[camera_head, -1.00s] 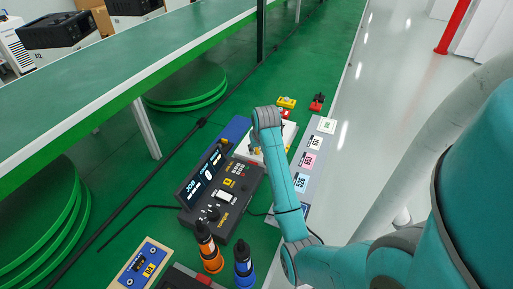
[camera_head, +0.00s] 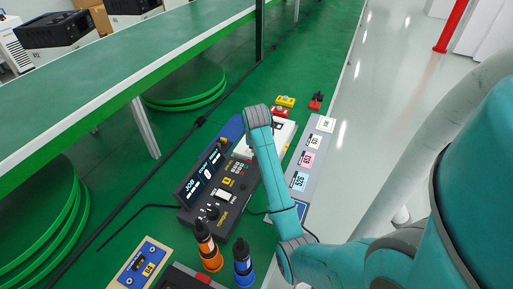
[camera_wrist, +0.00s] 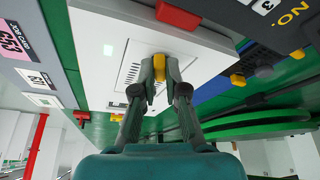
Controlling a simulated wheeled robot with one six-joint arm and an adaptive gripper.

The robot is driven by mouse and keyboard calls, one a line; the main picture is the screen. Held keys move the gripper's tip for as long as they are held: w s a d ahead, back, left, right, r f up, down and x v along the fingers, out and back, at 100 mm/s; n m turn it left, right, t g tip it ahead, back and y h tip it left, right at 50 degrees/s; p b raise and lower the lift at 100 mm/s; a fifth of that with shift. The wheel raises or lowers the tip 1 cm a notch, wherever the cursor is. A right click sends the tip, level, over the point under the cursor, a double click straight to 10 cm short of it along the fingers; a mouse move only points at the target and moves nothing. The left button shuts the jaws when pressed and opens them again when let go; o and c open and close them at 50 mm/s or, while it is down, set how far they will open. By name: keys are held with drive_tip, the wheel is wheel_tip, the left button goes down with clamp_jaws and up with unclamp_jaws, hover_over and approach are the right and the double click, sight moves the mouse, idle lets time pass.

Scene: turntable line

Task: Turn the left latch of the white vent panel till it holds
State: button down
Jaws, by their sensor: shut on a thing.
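The white vent panel (camera_wrist: 115,50) with its slotted vents fills the middle of the wrist view. In the head view the panel (camera_head: 285,134) shows partly, to the right of my arm's end. My gripper (camera_wrist: 159,68) is shut on a yellow latch (camera_wrist: 159,62) at the panel's face, with one finger on each side of it. The latch's exact angle is partly hidden by the fingers. In the head view my arm hides the fingertips and the latch.
A black console with a lit display (camera_head: 209,172) sits left of my arm. A grey strip with labelled cards (camera_head: 308,160) lies to the right. A yellow block (camera_head: 285,101) and a red-black knob (camera_head: 316,101) stand beyond. Orange (camera_head: 207,247) and blue (camera_head: 243,265) tools stand in front.

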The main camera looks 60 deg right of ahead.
sight(244, 172)
drive_tip(key=shift+w+m+g+h, duration=0.15)
drive_tip(key=shift+m+g, duration=0.25)
drive_tip(key=shift+m, duration=0.65)
drive_tip(key=shift+w+m+g+h, duration=0.15)
drive_tip(key=shift+m+g, duration=0.25)
drive_tip(key=shift+m, duration=0.65)
drive_tip(key=shift+s, duration=0.1)
drive_tip(key=c, duration=1.2)
unclamp_jaws()
drive_tip(key=shift+a+r, duration=0.15)
drive_tip(key=shift+r, duration=0.05)
drive_tip(key=a, duration=0.4)
drive_tip(key=s+a, duration=0.1)
drive_tip(key=a, duration=0.7)
drive_tip(key=shift+s+a+r, duration=0.1)
drive_tip(key=shift+s+r, duration=0.15)
drive_tip(key=shift+r, duration=0.1)
